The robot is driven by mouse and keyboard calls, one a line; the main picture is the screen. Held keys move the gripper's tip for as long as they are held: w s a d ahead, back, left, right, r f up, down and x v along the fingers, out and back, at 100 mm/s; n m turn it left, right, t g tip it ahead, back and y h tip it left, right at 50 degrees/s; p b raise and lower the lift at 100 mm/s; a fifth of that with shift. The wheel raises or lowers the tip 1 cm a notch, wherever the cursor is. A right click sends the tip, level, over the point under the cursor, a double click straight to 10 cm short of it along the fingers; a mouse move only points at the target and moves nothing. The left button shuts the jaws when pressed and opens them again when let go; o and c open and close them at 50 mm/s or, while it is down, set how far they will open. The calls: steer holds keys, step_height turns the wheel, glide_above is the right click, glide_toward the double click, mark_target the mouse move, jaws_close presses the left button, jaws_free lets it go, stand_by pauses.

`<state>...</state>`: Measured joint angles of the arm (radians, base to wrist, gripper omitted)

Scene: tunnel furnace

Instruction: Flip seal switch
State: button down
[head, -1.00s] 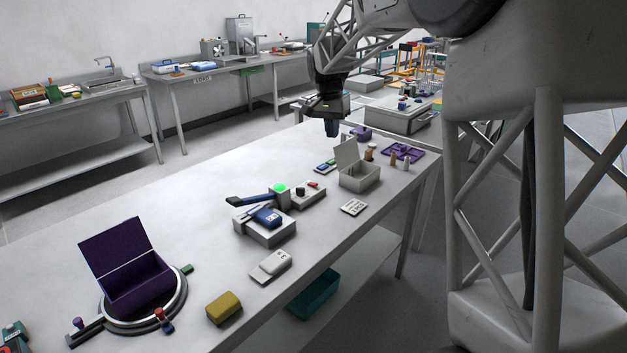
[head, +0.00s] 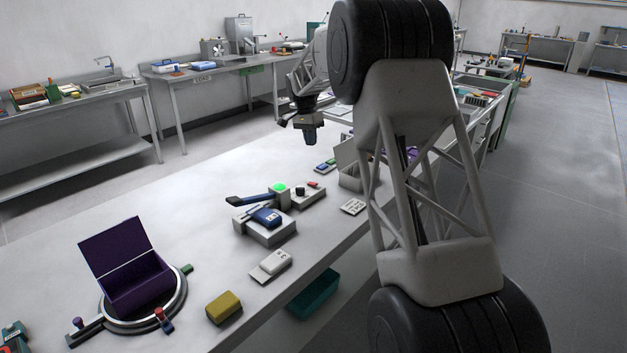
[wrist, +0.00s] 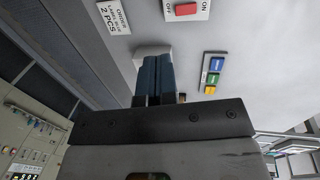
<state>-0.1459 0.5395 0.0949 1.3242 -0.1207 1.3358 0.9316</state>
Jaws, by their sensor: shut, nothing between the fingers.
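A small red switch (head: 313,184) sits on a grey unit (head: 305,196) with a black knob, right of a green light. In the wrist view a red switch (wrist: 186,9) shows at the top edge, with OFF and ON printed beside it. I cannot tell which way it is set. No label reading "seal" is legible. My gripper (head: 310,141) hangs in the air above the table, beyond the switch, apart from it. Its blue fingers (wrist: 156,60) are shut and empty in the wrist view.
A grey open box (head: 349,183) stands right of the switch, partly hidden by my arm. An order card (head: 353,206), a coloured strip (head: 325,166) and a clamp-like device (head: 264,230) with a dark lever lie nearby. A purple box (head: 135,275) stands at front left.

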mark_target(312, 184)
steer(key=shift+w+a+f, duration=0.3)
steer(key=shift+w+f, duration=0.3)
steer(key=shift+w, duration=0.05)
steer(key=shift+w+a+f, duration=0.25)
steer(key=shift+w+f, duration=0.35)
steer(key=shift+w, duration=0.05)
steer(key=shift+f, duration=0.15)
steer(key=f, duration=0.4)
steer(key=s+d+f, duration=0.1)
steer(key=f, duration=0.4)
steer(key=s+d+f, duration=0.1)
steer(key=f, duration=0.3)
steer(key=shift+f, duration=0.2)
steer(key=shift+s, duration=0.1)
steer(key=shift+d+f, duration=0.15)
steer(key=shift+f, duration=0.1)
steer(key=shift+a+r, duration=0.1)
steer(key=shift+a, duration=0.15)
steer(key=shift+w+a+r, duration=0.2)
steer(key=shift+w+a, duration=0.1)
steer(key=shift+w, duration=0.15)
